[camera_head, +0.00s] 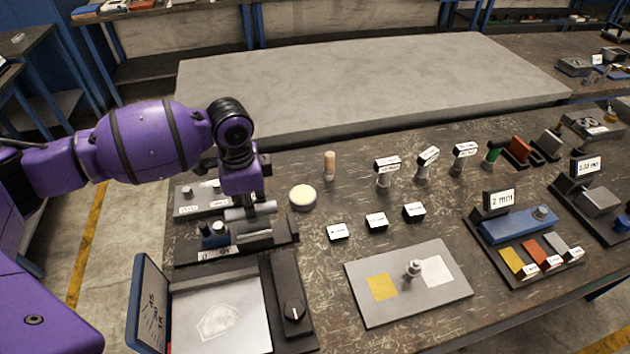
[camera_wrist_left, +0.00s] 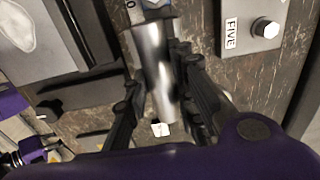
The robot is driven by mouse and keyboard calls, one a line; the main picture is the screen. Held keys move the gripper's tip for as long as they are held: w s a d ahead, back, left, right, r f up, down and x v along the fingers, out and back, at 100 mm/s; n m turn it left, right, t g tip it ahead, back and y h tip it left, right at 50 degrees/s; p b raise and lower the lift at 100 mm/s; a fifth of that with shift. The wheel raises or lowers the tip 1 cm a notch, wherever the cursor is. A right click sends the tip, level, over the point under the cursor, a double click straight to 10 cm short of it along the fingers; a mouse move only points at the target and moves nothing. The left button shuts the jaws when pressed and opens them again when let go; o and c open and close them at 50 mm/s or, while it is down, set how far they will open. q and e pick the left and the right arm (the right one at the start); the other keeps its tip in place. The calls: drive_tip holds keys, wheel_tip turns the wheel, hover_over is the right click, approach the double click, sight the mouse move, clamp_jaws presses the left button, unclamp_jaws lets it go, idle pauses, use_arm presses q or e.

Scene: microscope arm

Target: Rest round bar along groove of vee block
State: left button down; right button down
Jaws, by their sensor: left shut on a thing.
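The round bar (camera_head: 262,208) is a shiny grey cylinder lying roughly level. My left gripper (camera_head: 243,198) is shut on it, with the fingers coming down from above. In the left wrist view the bar (camera_wrist_left: 155,62) shows large between the two dark fingers (camera_wrist_left: 160,100). Below the bar in the head view, a dark tray (camera_head: 282,237) holds a grey block (camera_head: 250,239), which looks like the vee block. Its groove is not clear from here. The bar appears above and slightly behind this block, and I cannot tell whether they touch. My right gripper is not in view.
A blue fixture (camera_head: 213,236) stands at the tray's left. A grey plate with a knob (camera_head: 198,200) lies behind it. A round pale disc (camera_head: 303,197) and wooden peg (camera_head: 329,165) are to the right. Small labelled blocks (camera_head: 376,220) stand farther right.

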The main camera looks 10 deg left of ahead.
use_arm(q)
drive_tip(key=shift+f+b, duration=0.5)
drive_tip(key=shift+f, duration=1.85)
drive_tip(key=c, duration=1.4)
unclamp_jaws()
drive_tip(key=shift+f, duration=0.1)
wheel_tip(320, 180, up, 12)
drive_tip(key=shift+s+r, duration=0.1)
drive_tip(key=shift+s, duration=0.05)
drive_tip(key=shift+d, duration=0.1)
